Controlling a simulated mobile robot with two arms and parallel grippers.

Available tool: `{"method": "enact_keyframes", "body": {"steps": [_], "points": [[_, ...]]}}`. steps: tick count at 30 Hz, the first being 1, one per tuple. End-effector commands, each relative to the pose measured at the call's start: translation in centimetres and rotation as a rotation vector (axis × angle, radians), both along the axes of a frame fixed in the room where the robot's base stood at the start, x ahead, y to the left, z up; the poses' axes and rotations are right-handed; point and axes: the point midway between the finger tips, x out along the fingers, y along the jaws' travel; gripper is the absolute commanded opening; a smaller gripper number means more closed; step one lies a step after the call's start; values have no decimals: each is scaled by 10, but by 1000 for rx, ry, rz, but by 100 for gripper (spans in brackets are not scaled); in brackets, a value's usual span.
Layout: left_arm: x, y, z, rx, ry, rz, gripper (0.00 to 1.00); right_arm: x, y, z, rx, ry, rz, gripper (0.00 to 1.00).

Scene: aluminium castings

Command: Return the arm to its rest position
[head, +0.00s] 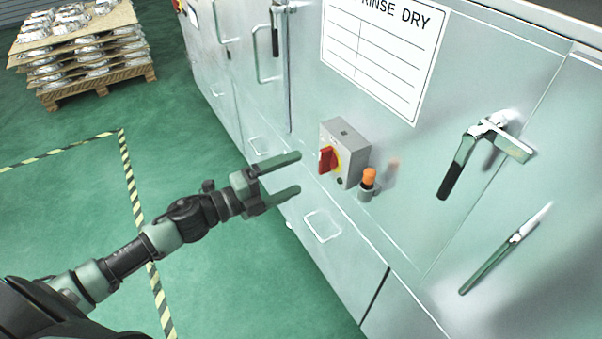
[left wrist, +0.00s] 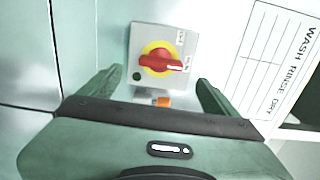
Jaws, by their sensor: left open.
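My left arm reaches in from the lower left in the head view. Its left gripper (head: 290,175) is open and empty, with its two fingers pointing at the machine's front. A grey switch box (head: 347,145) with a red rotary knob (head: 327,160) on a yellow disc is just beyond the fingertips. In the left wrist view the red knob (left wrist: 160,61) lies ahead between the two fingers (left wrist: 160,95), apart from them, its handle pointing to the right of the picture. My right gripper is not in view.
The metal washing machine (head: 270,100) fills the right side, with protruding lever handles (head: 470,155) and an orange-topped fitting (head: 368,180) below the box. A pallet of castings (head: 85,50) stands at the upper left. Green floor (head: 70,210) with striped tape is clear.

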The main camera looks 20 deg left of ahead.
Motion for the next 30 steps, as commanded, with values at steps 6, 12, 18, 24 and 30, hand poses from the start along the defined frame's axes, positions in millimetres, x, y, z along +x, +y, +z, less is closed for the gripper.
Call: {"method": "enact_keyframes", "body": {"steps": [6,12,18,24,30], "points": [[-2,1,1,-1,-1,0,91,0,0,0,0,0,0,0],[-1,1,1,0,0,0,91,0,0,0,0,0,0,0],[3,10,-15,-26,38,38,91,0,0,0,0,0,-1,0],[14,63,-116,-182,278,274,91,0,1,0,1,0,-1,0],[-23,109,-258,-366,592,569,91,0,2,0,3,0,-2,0]]}}
